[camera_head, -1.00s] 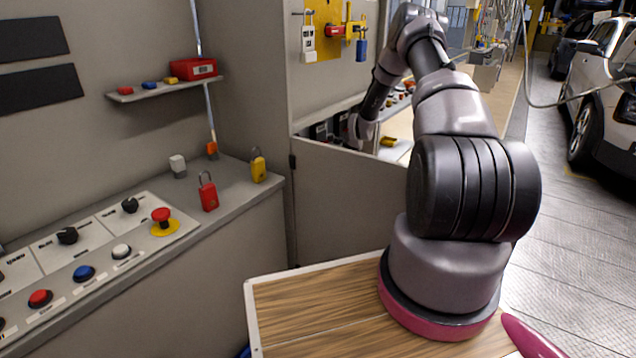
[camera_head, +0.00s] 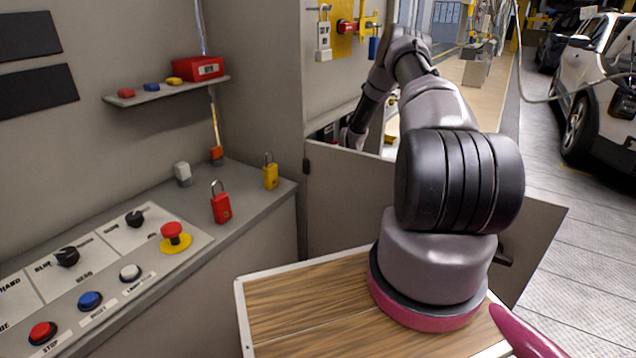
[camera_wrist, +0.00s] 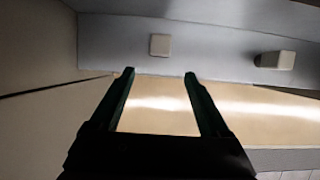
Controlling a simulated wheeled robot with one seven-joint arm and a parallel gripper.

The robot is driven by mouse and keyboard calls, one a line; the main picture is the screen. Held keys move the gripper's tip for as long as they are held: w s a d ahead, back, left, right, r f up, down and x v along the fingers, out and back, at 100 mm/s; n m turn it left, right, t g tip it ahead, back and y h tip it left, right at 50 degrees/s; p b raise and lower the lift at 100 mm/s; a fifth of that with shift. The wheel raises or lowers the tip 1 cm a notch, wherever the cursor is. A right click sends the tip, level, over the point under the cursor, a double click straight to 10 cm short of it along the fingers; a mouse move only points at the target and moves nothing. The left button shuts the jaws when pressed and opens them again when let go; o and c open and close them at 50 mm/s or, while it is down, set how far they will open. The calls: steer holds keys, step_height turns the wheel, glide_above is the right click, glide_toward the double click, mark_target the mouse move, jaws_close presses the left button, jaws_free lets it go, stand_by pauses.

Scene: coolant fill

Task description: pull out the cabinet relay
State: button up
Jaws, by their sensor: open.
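My gripper (camera_wrist: 160,75) is open, its two dark fingers apart with nothing seen between them. In the head view my arm reaches over the grey cabinet door (camera_head: 348,205), and the door hides the fingertips. The wrist view shows a small pale square block (camera_wrist: 160,45) on a grey surface, just beyond the fingertips and roughly in line with the gap. A second pale block (camera_wrist: 275,60) sticks out to the right. I cannot tell whether either is the relay. Dark parts inside the cabinet (camera_head: 330,132) show only partly above the door.
A grey counter at left carries a control panel (camera_head: 150,258), a red padlock (camera_head: 221,208) and a yellow padlock (camera_head: 270,176). A shelf (camera_head: 150,97) holds a red box (camera_head: 196,69). A white car (camera_head: 592,75) stands at the right beyond open floor.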

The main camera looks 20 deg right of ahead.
steer(key=x, duration=1.1)
steer(key=shift+w+a, duration=0.25)
steer(key=shift+w, duration=0.1)
steer(key=shift+r, duration=0.1)
steer(key=c, duration=1.2)
steer(key=o, duration=0.4)
steer(key=c, duration=0.3)
steer(key=shift+c, duration=0.2)
steer(key=shift+r, duration=0.3)
steer(key=shift+r, duration=2.25)
